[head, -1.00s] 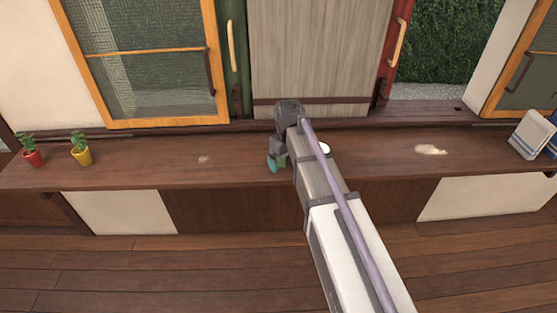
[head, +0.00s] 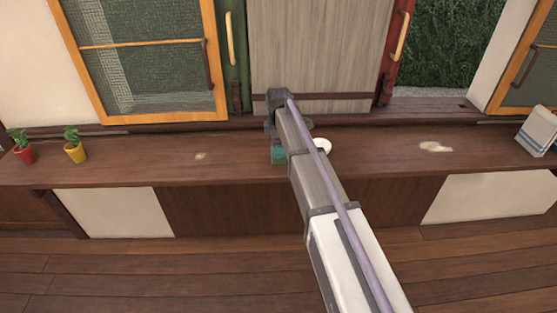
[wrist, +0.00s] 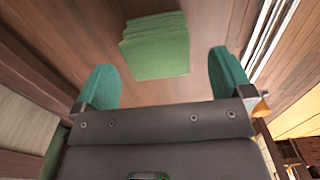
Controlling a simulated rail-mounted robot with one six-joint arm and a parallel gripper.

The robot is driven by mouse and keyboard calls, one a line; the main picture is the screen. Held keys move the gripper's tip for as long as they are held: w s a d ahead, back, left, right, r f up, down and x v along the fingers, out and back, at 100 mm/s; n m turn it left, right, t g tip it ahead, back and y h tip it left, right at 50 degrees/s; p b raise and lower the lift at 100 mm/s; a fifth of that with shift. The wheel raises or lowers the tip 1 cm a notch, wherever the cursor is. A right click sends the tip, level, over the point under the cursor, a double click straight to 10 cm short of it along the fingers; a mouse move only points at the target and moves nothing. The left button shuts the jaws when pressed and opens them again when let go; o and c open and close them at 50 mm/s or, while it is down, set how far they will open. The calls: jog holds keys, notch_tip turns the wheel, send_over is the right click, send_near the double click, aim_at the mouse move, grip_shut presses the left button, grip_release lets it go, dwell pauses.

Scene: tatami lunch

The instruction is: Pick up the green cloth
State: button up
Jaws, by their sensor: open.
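The green cloth (wrist: 155,45) lies folded in layers on the brown wooden surface, in the upper middle of the wrist view. I cannot make it out in the head view, where my arm and gripper cover that area. My gripper (wrist: 162,62) has two teal fingers spread wide, with nothing between them touching either one. The cloth shows ahead of and between the fingers, apart from them. In the head view my gripper (head: 278,154) is over the long wooden counter (head: 230,160), near its middle.
A white round item (head: 322,145) is just right of my arm, partly hidden. A red pot (head: 24,154) and a yellow pot (head: 75,153) with plants stand at the left. Pale patches mark the counter. A white and blue item (head: 537,132) is at the right end.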

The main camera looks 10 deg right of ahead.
notch_tip(320, 180, down, 6)
jog(key=b, duration=0.5)
jog(key=shift+w+r, duration=0.1)
jog(key=shift+r, duration=0.4)
jog(key=c, duration=1.1)
jog(key=shift+o, duration=0.2)
jog(key=shift+r, duration=0.1)
notch_tip(320, 180, up, 10)
jog(key=p, duration=1)
jog(key=shift+r+p, duration=0.1)
jog(key=shift+p, duration=0.2)
